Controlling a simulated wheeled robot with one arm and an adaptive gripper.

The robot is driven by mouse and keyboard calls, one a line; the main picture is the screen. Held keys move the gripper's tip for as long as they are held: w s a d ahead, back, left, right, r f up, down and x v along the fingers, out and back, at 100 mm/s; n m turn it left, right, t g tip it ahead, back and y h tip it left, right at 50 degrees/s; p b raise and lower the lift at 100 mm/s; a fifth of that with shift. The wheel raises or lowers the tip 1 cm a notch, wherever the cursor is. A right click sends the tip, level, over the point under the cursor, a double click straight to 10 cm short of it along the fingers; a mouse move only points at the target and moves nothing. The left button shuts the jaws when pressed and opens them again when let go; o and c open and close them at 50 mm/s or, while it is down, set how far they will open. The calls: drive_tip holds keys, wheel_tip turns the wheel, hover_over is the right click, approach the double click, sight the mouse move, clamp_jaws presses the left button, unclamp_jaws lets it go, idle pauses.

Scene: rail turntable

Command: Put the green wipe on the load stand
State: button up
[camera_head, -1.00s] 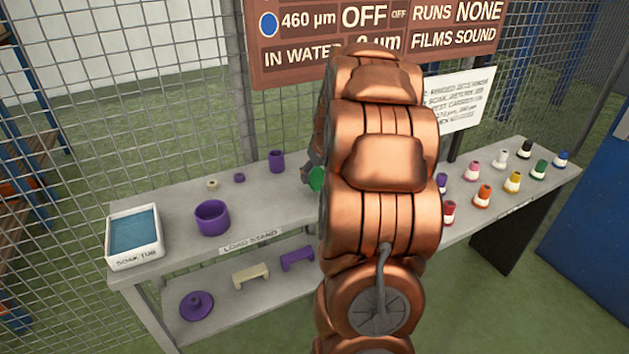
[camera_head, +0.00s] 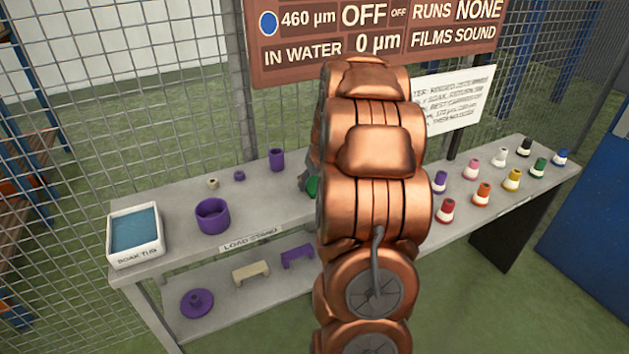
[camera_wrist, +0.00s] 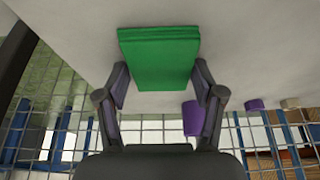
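The green wipe is a folded green block, seen large in the wrist view (camera_wrist: 160,60). My gripper (camera_wrist: 160,84) has one finger against each side of it and holds it. In the head view only a sliver of the wipe (camera_head: 312,187) shows beside my copper arm, which hides most of the gripper. The load stand (camera_head: 262,212) is the grey bench top with a LOAD STAND label on its front edge. The wipe is low over the stand's right part; I cannot tell whether it touches.
On the stand are a white soak tub (camera_head: 135,255), a purple ring (camera_head: 212,216), a purple cup (camera_head: 276,160) and small rings. A lower shelf holds purple and cream parts. Several coloured bottles (camera_head: 482,195) stand at the right. A mesh fence is behind.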

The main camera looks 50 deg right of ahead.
drive_tip(key=o, duration=0.3)
drive_tip(key=shift+r, duration=0.1)
drive_tip(key=shift+s+r, duration=0.1)
drive_tip(key=shift+r, duration=0.45)
drive_tip(key=v, duration=1.1)
drive_tip(key=shift+b, duration=0.45)
drive_tip(key=s+a+f+n+g+y, duration=0.1)
drive_tip(key=s+a+g, duration=0.15)
drive_tip(key=a, duration=0.95)
drive_tip(key=s+a+f+n+g+y, duration=0.1)
drive_tip(key=s+a, duration=0.3)
drive_tip(key=a, duration=0.9)
drive_tip(key=s+a+f+n+g, duration=0.1)
drive_tip(key=s+a, duration=0.4)
drive_tip(key=s, duration=0.4)
drive_tip(key=s+a+f+g, duration=0.2)
drive_tip(key=s+a, duration=0.4)
drive_tip(key=s, duration=0.4)
drive_tip(key=shift+f+n+h, duration=0.25)
drive_tip(key=shift+n+h, duration=0.05)
drive_tip(key=shift+n, duration=0.1)
